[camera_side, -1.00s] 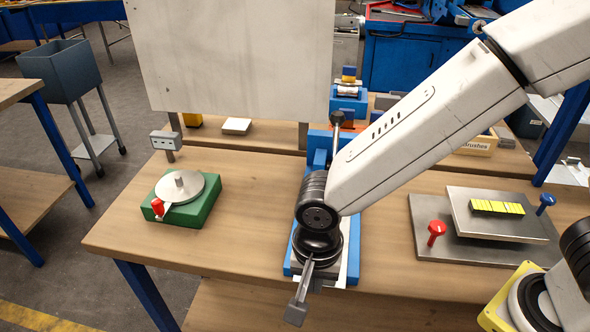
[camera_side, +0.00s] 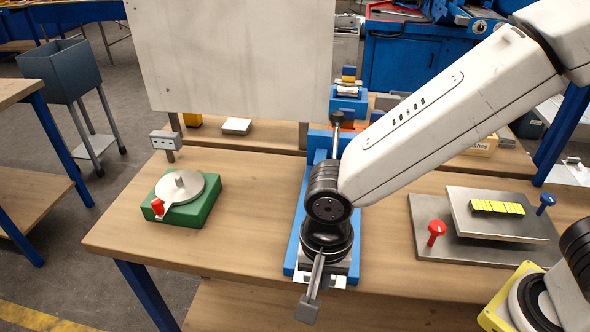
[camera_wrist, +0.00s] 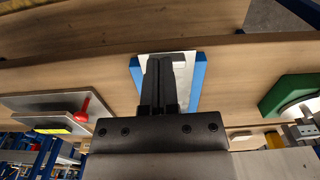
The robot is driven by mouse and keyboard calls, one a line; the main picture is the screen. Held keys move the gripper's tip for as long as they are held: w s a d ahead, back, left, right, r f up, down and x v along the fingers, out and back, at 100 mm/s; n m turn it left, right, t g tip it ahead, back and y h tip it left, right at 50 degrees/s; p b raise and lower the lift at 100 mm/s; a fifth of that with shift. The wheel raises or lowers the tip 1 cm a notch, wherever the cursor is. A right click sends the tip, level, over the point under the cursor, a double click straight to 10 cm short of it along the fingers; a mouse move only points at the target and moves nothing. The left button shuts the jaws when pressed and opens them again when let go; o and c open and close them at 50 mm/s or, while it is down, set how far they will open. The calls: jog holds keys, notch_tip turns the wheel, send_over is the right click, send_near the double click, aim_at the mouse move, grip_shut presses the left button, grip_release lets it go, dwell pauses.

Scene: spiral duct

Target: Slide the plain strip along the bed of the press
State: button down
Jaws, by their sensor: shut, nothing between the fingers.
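The blue press (camera_side: 307,200) stands on the wooden table, partly hidden behind my arm in the side view. Its blue bed edges (camera_wrist: 197,85) show on both sides of my fingers in the wrist view. A pale, plain strip (camera_wrist: 188,62) lies between those edges. A bit of pale material (camera_side: 339,283) also shows at the press's near end, below my wrist. My gripper (camera_wrist: 166,62) is shut and empty, its fingers over the strip. Whether they touch the strip I cannot tell.
A green block with a round metal disc and red knob (camera_side: 183,195) stands left of the press. A steel plate with red and blue knobs and yellow pieces (camera_side: 485,215) lies to the right. A large pale board (camera_side: 235,60) stands behind. Table between them is clear.

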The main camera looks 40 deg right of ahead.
notch_tip(320, 180, down, 10)
jog(key=w+d, duration=0.3)
jog(key=shift+r, duration=0.15)
dwell(0.6)
jog(key=shift+w+d, duration=0.65)
jog(key=shift+w, duration=0.1)
jog(key=shift+s+a, duration=0.1)
jog(key=shift+s, duration=0.05)
